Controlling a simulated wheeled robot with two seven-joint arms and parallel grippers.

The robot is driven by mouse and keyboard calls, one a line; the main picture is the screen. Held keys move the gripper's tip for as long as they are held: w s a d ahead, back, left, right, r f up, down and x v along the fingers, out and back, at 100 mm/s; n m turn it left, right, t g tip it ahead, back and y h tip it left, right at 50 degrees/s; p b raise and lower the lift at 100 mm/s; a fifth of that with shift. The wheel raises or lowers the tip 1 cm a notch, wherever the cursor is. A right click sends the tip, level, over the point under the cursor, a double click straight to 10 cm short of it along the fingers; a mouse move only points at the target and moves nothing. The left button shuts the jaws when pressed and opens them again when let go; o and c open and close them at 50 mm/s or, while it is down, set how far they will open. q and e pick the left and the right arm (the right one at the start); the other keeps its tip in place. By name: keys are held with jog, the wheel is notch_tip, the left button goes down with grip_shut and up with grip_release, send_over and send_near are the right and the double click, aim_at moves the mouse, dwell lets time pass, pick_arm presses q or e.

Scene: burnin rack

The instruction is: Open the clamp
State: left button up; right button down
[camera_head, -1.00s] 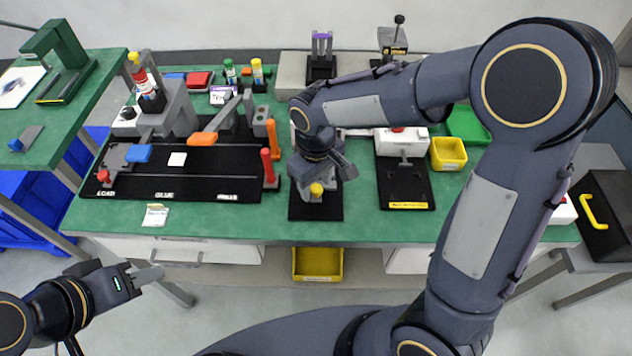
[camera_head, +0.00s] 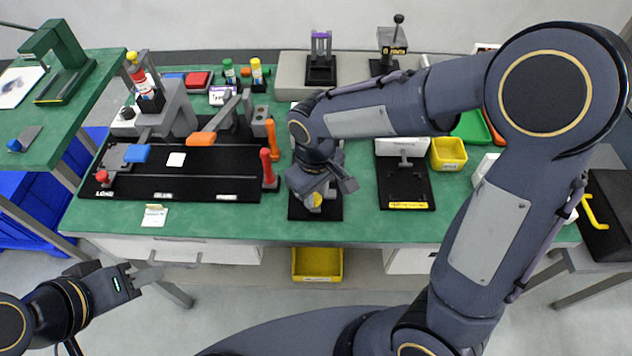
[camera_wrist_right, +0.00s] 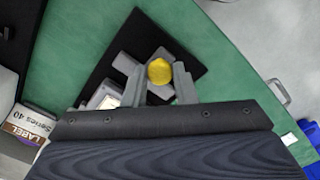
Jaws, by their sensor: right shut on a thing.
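A grey clamp fixture with a round yellow knob (camera_head: 314,200) stands on a black base plate (camera_head: 299,211) at the front middle of the bench. My right gripper (camera_head: 328,190) reaches down over it and hides much of the fixture. In the right wrist view the yellow knob (camera_wrist_right: 159,72) sits between the two fingers, which are shut on it. Grey fixture parts show around the fingers. My left gripper (camera_head: 148,274) hangs in front of the bench at the lower left, away from everything; its finger gap is unclear.
A black fixture board (camera_head: 225,185) with an orange-handled lever (camera_head: 203,138) and red posts lies to the left. Another black plate (camera_head: 405,190) and a yellow bin (camera_head: 448,154) lie to the right.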

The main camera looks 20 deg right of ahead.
aim_at(315, 211)
jog(key=shift+s+a, duration=0.2)
jog(key=shift+s, duration=0.55)
jog(key=c, duration=1.2)
grip_release()
jog(key=shift+s, duration=0.1)
jog(key=shift+o, duration=0.2)
jog(key=shift+r, duration=0.3)
notch_tip(315, 211, up, 7)
jog(key=shift+p, duration=0.45)
